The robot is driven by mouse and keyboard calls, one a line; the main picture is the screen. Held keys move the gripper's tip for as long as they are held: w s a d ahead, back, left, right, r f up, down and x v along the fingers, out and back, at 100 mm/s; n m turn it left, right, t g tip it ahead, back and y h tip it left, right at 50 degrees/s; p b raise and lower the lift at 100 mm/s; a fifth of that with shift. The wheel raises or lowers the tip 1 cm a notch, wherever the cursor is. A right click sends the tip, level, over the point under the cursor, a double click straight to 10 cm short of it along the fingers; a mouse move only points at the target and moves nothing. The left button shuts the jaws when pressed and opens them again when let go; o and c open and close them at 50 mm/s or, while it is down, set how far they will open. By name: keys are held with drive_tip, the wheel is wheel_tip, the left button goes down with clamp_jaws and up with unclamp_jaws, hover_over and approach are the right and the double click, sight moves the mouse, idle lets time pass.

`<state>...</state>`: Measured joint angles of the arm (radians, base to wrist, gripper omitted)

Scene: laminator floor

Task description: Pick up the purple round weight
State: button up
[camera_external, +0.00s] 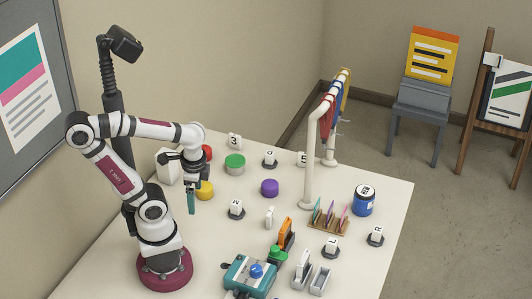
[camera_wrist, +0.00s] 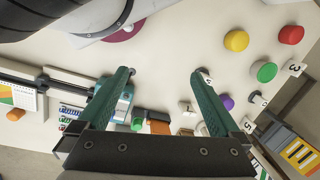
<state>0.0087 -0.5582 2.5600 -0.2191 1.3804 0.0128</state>
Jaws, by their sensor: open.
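The purple round weight (camera_external: 270,188) stands on the white table, right of my gripper in the external view. In the wrist view the purple weight (camera_wrist: 227,103) shows just right of the right-hand finger, partly hidden by it. My gripper (camera_external: 191,205) points down above the table, left of the purple weight and apart from it. Its two teal fingers (camera_wrist: 161,74) are spread, with nothing held between them.
Yellow (camera_external: 204,191), red (camera_external: 207,153) and green (camera_external: 235,162) round weights stand near my gripper. Number cards surround the purple weight. A white rack (camera_external: 310,160) with hanging items, a blue can (camera_external: 364,200) and a teal machine (camera_external: 250,275) also stand on the table.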

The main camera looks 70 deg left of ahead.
drive_tip(key=n+t+h, duration=0.9)
drive_tip(key=n+h, duration=0.2)
drive_tip(key=n, duration=2.1)
hover_over(270, 185)
drive_tip(key=s+a, duration=1)
drive_tip(key=a, duration=0.1)
drive_tip(key=f, duration=1.5)
drive_tip(key=shift+d, duration=0.25)
drive_tip(key=shift+n, duration=0.3)
drive_tip(key=x, duration=1.5)
drive_tip(key=shift+w+r, duration=0.15)
drive_tip(key=shift+w, duration=0.4)
clamp_jaws()
